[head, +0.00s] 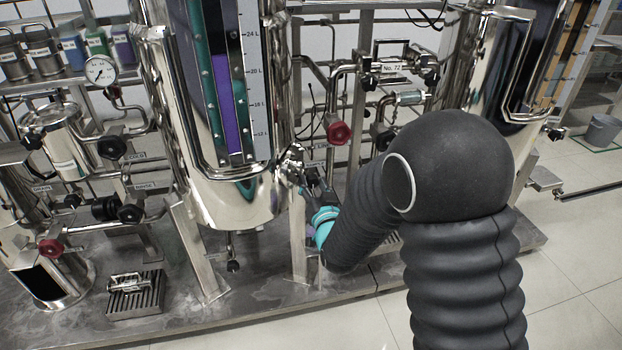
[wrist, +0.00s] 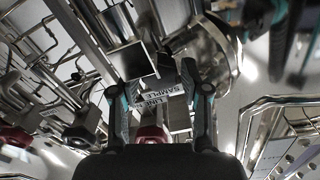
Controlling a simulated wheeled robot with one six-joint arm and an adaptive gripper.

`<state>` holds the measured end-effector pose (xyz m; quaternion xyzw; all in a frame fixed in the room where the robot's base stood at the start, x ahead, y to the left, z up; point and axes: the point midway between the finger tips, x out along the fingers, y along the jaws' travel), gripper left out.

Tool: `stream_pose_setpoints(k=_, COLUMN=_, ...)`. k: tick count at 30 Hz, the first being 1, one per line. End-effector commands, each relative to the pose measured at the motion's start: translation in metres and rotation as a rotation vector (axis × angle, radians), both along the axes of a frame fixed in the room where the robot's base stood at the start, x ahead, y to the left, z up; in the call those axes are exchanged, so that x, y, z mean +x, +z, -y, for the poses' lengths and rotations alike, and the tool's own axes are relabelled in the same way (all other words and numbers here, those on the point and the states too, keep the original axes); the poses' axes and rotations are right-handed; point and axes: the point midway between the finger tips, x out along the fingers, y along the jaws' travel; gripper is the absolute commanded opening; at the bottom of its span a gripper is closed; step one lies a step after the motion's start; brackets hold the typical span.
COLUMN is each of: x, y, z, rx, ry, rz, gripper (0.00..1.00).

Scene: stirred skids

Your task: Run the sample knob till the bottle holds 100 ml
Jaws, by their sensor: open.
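My gripper (head: 312,178) reaches in at the lower right of the central steel tank (head: 232,203); its fingers show apart in the wrist view (wrist: 152,82). A plate lettered "SAMPLE LINE" (wrist: 164,97) shows between the fingers, upside down.
Another red knob (head: 50,248) is at the left, near several black knobs and a pressure gauge (head: 101,71). Steel pipes and legs crowd around the gripper. A grated stand (head: 135,294) is on the skid floor. Open tiled floor lies at the right.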

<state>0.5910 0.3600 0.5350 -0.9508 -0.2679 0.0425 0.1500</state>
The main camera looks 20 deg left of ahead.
Motion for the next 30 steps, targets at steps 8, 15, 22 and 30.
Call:
stream_pose_setpoints(k=8, x=0.017, y=0.000, z=-0.011, rx=0.000, ry=0.000, rz=-0.001, gripper=0.46)
stream_pose_setpoints(k=15, x=0.017, y=0.000, z=-0.011, rx=0.000, ry=0.001, rz=0.000, gripper=0.46)
stream_pose_setpoints(k=22, x=0.017, y=0.000, z=-0.011, rx=0.000, ry=0.001, rz=0.000, gripper=0.00)
stream_pose_setpoints(k=30, x=0.018, y=-0.004, z=-0.011, rx=-0.054, ry=0.001, rz=0.037, gripper=0.00)
